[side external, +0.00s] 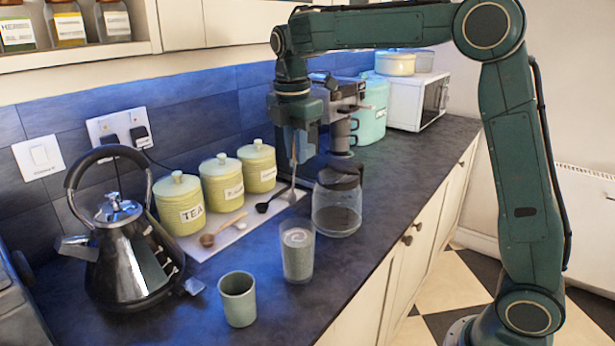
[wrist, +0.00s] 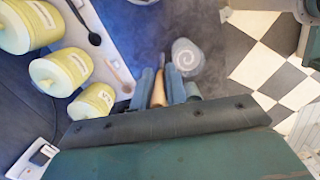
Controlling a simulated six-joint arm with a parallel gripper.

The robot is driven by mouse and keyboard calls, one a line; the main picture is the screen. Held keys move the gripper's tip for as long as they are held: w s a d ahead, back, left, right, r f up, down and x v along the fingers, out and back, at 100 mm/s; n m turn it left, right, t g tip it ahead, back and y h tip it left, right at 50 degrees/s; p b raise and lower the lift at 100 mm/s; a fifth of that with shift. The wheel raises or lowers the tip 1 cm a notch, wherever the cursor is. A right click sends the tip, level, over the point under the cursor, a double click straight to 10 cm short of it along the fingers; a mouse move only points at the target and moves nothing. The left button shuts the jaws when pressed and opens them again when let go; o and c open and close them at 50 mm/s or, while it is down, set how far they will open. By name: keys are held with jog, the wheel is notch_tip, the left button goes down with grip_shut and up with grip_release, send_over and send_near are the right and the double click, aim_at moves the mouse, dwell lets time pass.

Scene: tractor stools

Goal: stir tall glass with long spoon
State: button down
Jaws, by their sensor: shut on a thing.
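The tall glass (side external: 298,262) stands upright near the counter's front edge, with a pale swirl on the drink at its top. It also shows in the wrist view (wrist: 187,62), just right of the fingers. My gripper (side external: 297,150) is above and behind the glass, pointing down. It is shut on the long spoon (side external: 293,176), which hangs down, its lower end above the counter and apart from the glass. In the wrist view its light brown part (wrist: 158,92) sits between the two fingers, and its narrow far end lies left of the glass.
A green-grey cup (side external: 238,300) stands front left of the glass, and a glass carafe (side external: 337,207) behind it to the right. A kettle (side external: 125,250), several yellow canisters (side external: 222,184) and a board with a wooden spoon (side external: 222,230) and a black spoon (side external: 272,200) are behind and left.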

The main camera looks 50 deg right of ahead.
jog(key=s+a+r+n+h, duration=0.1)
jog(key=s+a+r+n, duration=0.3)
jog(key=a, duration=0.1)
jog(key=shift+r+n, duration=0.4)
jog(key=shift+f, duration=0.3)
dwell(0.7)
jog(key=shift+f, duration=2.45)
jog(key=shift+s+a+f, duration=0.1)
jog(key=shift+f, duration=0.05)
jog(key=shift+f, duration=0.1)
notch_tip(320, 180, down, 10)
jog(key=shift+f, duration=0.15)
dwell(1.2)
